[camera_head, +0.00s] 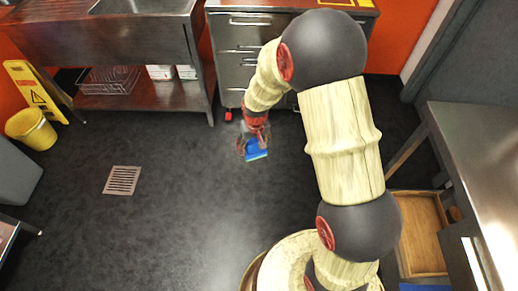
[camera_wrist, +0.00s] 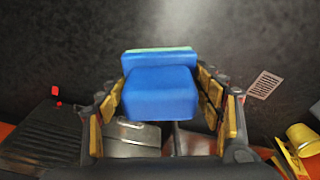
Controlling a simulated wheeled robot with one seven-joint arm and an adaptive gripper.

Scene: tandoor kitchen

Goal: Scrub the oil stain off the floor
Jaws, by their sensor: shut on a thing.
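My gripper (camera_head: 254,141) is low over the dark floor, in front of the drawer cabinet. It is shut on a blue block (camera_head: 257,152) with a thin green layer along its far edge, which looks like a scrubbing sponge. In the wrist view the blue block (camera_wrist: 160,92) sits between the yellow-padded fingers of my gripper (camera_wrist: 160,90). I cannot tell whether the block touches the floor. I cannot make out an oil stain. The floor (camera_head: 185,215) shows only pale sheen, and the part under the block and arm is hidden.
A steel drawer cabinet (camera_head: 236,72) stands just behind my gripper, with a sink bench (camera_head: 150,97) to its left. A yellow bucket (camera_head: 32,129) and wet-floor sign (camera_head: 36,91) stand far left. A floor drain (camera_head: 122,180) lies left. A steel table (camera_head: 480,150) is right. The middle floor is clear.

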